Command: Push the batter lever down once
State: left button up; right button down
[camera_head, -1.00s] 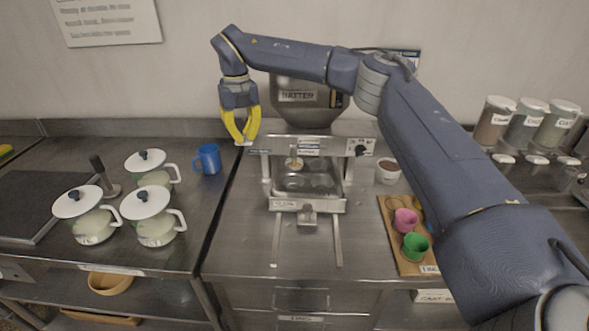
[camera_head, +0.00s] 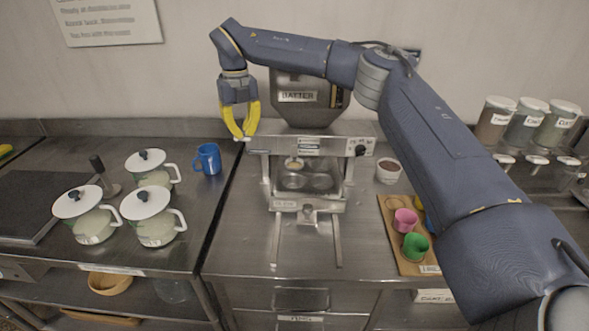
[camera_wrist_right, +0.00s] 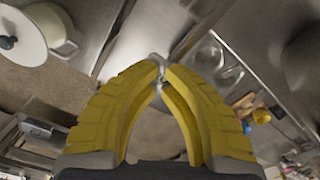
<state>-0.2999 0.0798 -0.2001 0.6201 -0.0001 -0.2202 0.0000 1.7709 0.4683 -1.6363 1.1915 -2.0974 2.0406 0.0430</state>
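The batter machine (camera_head: 310,95) stands at the back of the steel counter, its grey hopper labelled BATTER. A short dark lever (camera_head: 258,152) sticks out to the left from its front. My right gripper (camera_head: 242,138), with yellow fingers, points down just above the lever's left end. I cannot tell whether it touches the lever. In the right wrist view the fingertips (camera_wrist_right: 157,66) come together, with nothing clearly held between them. My left gripper is not in view.
A blue mug (camera_head: 208,158) and several white-lidded pots (camera_head: 153,215) stand on the left counter. A wooden board (camera_head: 408,262) with pink and green cups lies to the right, near a small bowl (camera_head: 389,170). My right arm crosses above the machine.

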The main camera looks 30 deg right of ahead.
jog(key=shift+r, duration=3.55)
jog(key=shift+r, duration=0.1)
jog(key=shift+r, duration=2.95)
